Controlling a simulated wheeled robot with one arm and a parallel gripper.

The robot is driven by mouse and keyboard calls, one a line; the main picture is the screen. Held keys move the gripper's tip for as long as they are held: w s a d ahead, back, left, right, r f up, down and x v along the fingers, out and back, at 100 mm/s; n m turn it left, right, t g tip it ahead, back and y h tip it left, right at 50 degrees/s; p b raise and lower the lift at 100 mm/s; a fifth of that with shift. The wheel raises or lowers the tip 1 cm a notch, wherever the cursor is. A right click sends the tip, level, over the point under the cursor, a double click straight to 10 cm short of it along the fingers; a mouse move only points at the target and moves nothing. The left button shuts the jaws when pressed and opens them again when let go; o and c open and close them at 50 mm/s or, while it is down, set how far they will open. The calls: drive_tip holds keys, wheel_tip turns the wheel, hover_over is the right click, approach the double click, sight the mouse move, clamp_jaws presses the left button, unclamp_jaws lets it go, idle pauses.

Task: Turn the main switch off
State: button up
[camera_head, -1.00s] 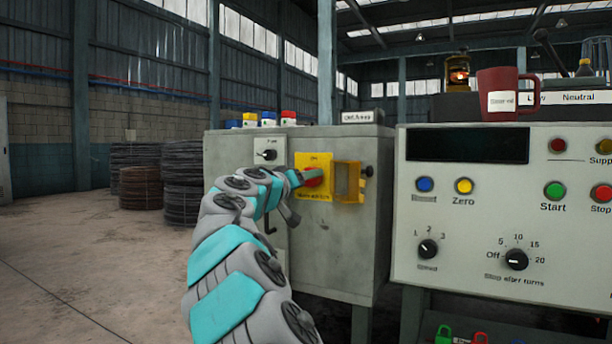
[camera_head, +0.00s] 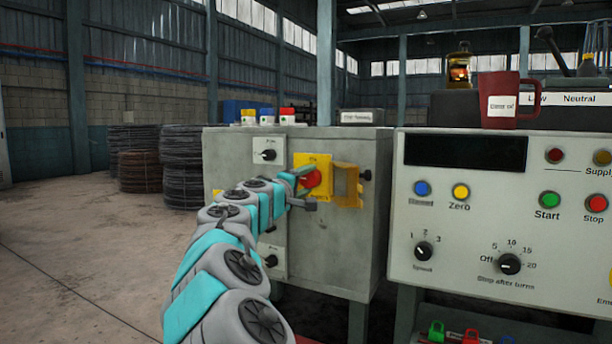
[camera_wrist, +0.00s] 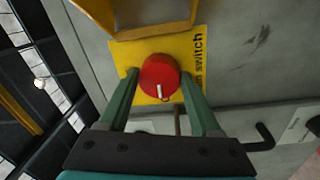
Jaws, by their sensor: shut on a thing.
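The main switch is a red round knob (camera_head: 311,179) on a yellow plate (camera_head: 313,159) on the grey cabinet. In the wrist view the knob (camera_wrist: 160,76) sits between my two green fingers, and its small white mark points down the picture, away from the yellow bracket. My gripper (camera_wrist: 159,84) is shut on the knob, one finger on each side. In the head view my gripper (camera_head: 302,188) reaches the knob from the left and hides part of the plate. The plate's lettering is partly hidden in the wrist view.
A yellow bracket (camera_head: 347,186) sticks out just right of the knob. Small black selectors (camera_head: 268,155) are on the cabinet's left part. A control panel (camera_head: 470,231) with buttons and dials stands at right, a red mug (camera_head: 497,101) on top. Floor at left is open before cable coils (camera_head: 182,165).

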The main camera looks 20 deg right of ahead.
drive_tip(key=shift+n, duration=0.5)
drive_tip(key=o, duration=1.4)
drive_tip(key=shift+c, duration=0.2)
drive_tip(key=v, duration=0.7)
drive_tip(key=shift+s+a, duration=0.25)
drive_tip(key=shift+a, duration=0.05)
